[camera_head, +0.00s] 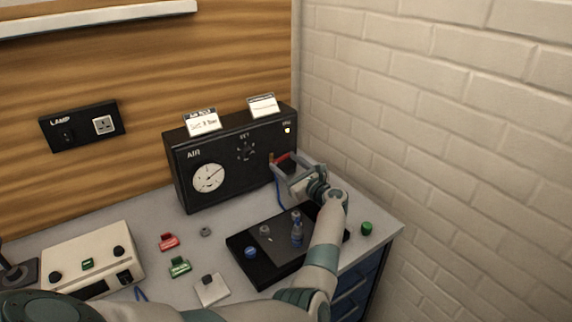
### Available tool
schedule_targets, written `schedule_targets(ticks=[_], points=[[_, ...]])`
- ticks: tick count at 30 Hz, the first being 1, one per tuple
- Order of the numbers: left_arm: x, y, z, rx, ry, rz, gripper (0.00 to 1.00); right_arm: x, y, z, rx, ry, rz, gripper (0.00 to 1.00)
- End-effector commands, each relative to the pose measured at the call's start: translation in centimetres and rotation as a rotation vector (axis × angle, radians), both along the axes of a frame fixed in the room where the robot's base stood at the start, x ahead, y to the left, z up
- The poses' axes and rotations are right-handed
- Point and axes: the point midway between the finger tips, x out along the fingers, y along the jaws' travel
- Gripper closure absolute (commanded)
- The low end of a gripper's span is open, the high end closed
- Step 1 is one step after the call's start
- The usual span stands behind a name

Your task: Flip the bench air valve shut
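The black AIR panel (222,165) with a round white gauge (208,178) stands at the back of the bench. The valve's red lever (282,157) sticks out at the panel's right end beside a small brass fitting (271,158), pointing to the right. I cannot tell whether a finger touches the lever. A blue hose (277,191) hangs below.
A black tray (250,272) with a small bottle (297,229) lies under my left forearm. A green cap (367,228) sits near the bench's right edge. Red (168,241) and green (180,266) pieces and a cream box (92,262) lie left. A brick wall stands right.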

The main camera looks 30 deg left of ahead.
Motion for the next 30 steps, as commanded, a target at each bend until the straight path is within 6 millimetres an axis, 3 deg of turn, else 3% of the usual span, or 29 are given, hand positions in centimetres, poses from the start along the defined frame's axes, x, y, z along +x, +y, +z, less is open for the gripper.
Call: schedule_targets(ticks=[13,25,26,27,30], points=[[0.0,0.0,-0.6,0.061,0.147,0.001,0.69,0.0,0.0,-2.4,0.0,-0.001,0.0,0.7],[0.0,0.1,-0.4,0.081,0.19,0.0,0.69,0.0,0.0,-2.5,0.0,-0.001,0.0,0.7],[0.0,0.1,-0.4,0.081,0.19,0.0,0.39,0.0,0.0,-2.5,0.0,-0.001,0.0,0.7],[0.0,0.1,-0.4,0.08,0.189,0.0,0.29,0.0,0.0,-2.5,0.0,0.0,0.0,0.7],[-0.1,0.1,-0.5,0.079,0.189,0.0,0.27,0.0,0.0,-2.5,0.0,0.0,0.0,0.7]])
